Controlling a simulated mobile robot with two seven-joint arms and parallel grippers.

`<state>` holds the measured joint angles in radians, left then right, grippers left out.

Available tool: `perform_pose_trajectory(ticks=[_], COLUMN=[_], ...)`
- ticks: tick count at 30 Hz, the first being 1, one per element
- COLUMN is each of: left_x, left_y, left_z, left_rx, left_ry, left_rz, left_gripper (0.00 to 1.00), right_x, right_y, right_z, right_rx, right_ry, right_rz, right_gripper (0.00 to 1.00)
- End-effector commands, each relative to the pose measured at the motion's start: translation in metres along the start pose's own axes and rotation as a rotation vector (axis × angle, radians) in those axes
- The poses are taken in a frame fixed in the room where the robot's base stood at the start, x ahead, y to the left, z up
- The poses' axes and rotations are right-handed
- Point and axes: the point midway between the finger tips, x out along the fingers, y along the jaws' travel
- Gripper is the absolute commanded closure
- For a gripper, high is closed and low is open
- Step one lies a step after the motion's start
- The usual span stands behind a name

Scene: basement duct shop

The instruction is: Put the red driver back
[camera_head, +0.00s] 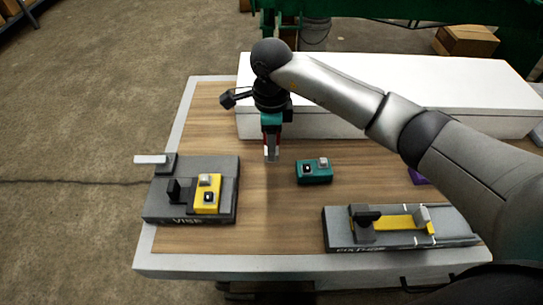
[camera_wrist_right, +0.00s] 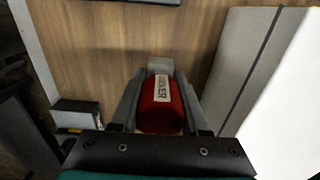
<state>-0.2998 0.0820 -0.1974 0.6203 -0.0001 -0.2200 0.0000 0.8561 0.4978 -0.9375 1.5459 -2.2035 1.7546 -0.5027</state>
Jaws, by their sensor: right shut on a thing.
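My right gripper (camera_head: 271,152) hangs fingers-down over the back middle of the wooden worktop, in front of a long white box. It is shut on the red driver (camera_wrist_right: 160,106), a red cylinder with a pale lettered label, which lies between the fingers in the wrist view. In the head view only slivers of red show between the fingers; the rest of the driver is hidden. The gripper appears to be above the worktop. My left gripper is not in view.
A grey vise (camera_head: 163,209) with a yellow block (camera_head: 207,194) is at left. A teal block (camera_head: 314,171) lies in the middle. A grey fixture (camera_head: 388,242) with a yellow piece is at front right. The long white box (camera_head: 400,90) runs along the back. The front middle worktop is bare.

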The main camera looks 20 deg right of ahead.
Motion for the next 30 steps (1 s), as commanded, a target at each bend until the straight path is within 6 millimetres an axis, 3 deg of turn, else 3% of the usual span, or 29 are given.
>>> perform_pose_trajectory(ticks=[5,12,23,24,30], left_x=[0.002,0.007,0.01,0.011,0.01], left_y=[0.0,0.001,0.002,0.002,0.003], left_z=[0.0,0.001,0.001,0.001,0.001], left_rx=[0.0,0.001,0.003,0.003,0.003], left_ry=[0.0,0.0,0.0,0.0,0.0], left_rz=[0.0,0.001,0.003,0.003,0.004], left_gripper=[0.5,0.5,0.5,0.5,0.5], right_x=[0.013,0.046,0.049,0.05,0.049], right_y=[0.001,0.0,0.0,0.0,0.0], right_z=[0.001,0.0,0.0,0.0,0.0], right_rx=[-0.001,0.0,-0.001,-0.001,-0.001], right_ry=[-0.001,-0.001,-0.001,0.0,0.0], right_rz=[0.002,0.001,-0.001,-0.001,0.0], right_gripper=[1.0,1.0,1.0,0.54,0.32])
